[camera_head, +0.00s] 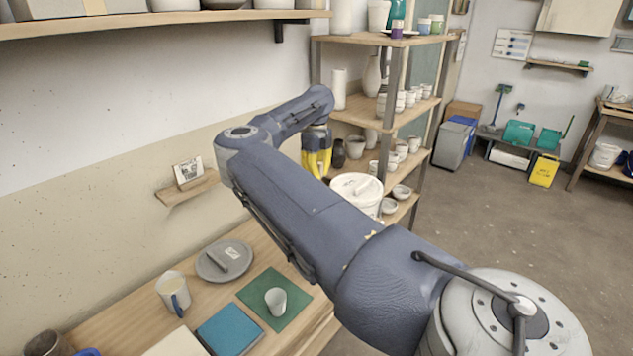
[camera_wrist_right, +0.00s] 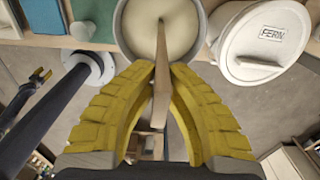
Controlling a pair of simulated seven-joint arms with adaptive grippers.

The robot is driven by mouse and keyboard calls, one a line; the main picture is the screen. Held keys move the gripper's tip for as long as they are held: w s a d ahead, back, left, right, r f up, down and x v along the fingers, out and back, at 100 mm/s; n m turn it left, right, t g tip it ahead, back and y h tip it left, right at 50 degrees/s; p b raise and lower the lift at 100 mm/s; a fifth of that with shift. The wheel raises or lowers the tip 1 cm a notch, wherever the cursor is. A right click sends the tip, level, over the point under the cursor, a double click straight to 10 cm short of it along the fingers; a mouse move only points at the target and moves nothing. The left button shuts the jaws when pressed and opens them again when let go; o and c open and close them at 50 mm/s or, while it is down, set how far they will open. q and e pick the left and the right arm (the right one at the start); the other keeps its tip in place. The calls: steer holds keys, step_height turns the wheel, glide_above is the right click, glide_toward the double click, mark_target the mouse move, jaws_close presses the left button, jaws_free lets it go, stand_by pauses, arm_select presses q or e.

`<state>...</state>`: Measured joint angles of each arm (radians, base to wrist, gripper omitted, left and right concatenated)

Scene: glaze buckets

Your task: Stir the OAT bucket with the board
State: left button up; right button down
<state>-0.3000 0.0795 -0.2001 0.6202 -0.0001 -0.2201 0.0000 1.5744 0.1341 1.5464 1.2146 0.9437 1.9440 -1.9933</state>
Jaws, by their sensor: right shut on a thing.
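My right gripper (camera_head: 316,158) reaches across to the shelving with its yellow fingers pointing down. In the wrist view the right gripper (camera_wrist_right: 160,85) is shut on a thin wooden board (camera_wrist_right: 161,88). The board extends over an open bucket (camera_wrist_right: 204,28) of cream glaze, and its far end overlaps the glaze; I cannot tell how deep it dips. No label shows on this bucket, so I cannot read whether it is OAT. In the head view my arm hides it.
A lidded bucket labelled FERN (camera_wrist_right: 263,50) stands close beside the open one. A grey lid (camera_head: 213,272), a mug (camera_head: 172,288), a small cup (camera_head: 276,301) on a green mat (camera_head: 293,276) and a blue book (camera_head: 229,328) lie on the table. Shelves (camera_head: 362,118) of pottery stand behind.

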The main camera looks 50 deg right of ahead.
steer(key=shift+r, duration=5.2)
steer(key=shift+r, duration=2.5)
steer(key=shift+s, duration=0.1)
